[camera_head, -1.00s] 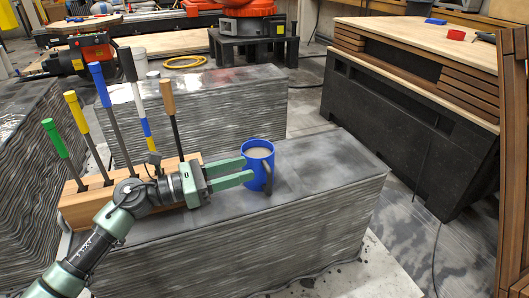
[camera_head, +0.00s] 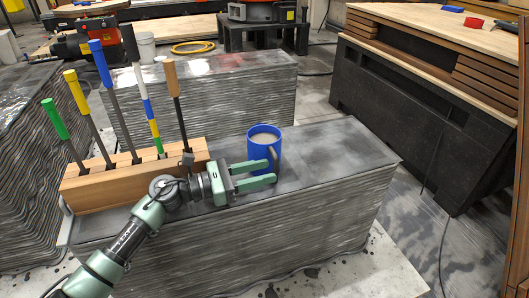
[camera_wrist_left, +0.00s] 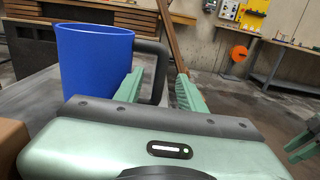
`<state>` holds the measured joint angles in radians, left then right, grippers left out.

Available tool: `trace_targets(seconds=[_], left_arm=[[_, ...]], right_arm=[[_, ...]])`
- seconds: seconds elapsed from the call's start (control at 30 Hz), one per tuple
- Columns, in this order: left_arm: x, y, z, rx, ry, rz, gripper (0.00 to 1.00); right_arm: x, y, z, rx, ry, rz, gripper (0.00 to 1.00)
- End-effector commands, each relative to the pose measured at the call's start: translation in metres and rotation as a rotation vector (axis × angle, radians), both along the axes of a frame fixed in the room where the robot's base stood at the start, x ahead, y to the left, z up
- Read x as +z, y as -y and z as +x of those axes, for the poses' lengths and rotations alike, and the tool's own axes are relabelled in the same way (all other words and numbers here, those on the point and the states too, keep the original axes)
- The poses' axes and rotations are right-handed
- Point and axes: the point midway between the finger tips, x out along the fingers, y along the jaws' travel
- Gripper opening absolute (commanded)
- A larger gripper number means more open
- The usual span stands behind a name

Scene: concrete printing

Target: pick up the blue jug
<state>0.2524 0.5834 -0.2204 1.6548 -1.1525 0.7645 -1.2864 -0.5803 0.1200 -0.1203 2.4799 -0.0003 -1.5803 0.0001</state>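The blue jug (camera_head: 262,153) stands upright on the grey layered concrete block (camera_head: 340,140), with pale content inside. Its dark handle (camera_head: 274,158) faces the front right. My left gripper (camera_head: 272,171) is open at the jug's front side, with its green fingers close to the handle. In the left wrist view, the blue jug (camera_wrist_left: 93,62) is on the left. Its handle (camera_wrist_left: 160,70) shows between the two open fingers (camera_wrist_left: 158,90); contact cannot be told. A green piece at that view's right edge may be part of my right gripper, which the head view does not show.
A wooden holder (camera_head: 130,185) with several coloured-handled tools stands left of the jug, behind my left arm. A second concrete block (camera_head: 200,100) lies behind. A black and wood workbench (camera_head: 420,110) stands at the right. The block's top right of the jug is clear.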

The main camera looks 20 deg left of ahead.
Motion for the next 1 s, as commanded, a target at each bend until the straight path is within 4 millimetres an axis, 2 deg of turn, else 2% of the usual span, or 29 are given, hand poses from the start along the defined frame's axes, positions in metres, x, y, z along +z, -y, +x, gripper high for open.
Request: trace_targets(seconds=[0.1,0.2,0.5,0.53,0.67,1.0], left_arm=[[0.002,0.018,0.012,0.0,0.002,-0.003,0.4],[0.001,0.027,0.019,0.0,0.001,-0.002,0.4],[0.0,0.032,0.022,0.001,0.0,0.0,0.4],[0.0,0.032,0.022,0.001,0.0,0.0,0.37],[0.0,0.032,0.021,0.001,0.0,0.0,0.01],[0.0,0.032,0.021,0.001,-0.002,-0.001,0.0]], right_arm=[[0.0,0.0,0.0,0.0,0.0,0.0,0.34],[0.001,0.0,0.0,0.0,0.0,0.0,0.34],[0.0,0.0,0.0,0.0,0.0,0.0,0.34],[0.0,0.0,0.0,0.0,0.0,0.0,0.34],[0.001,0.0,0.0,0.0,0.0,0.0,0.34],[0.001,0.0,0.0,0.0,0.0,0.0,0.34]])
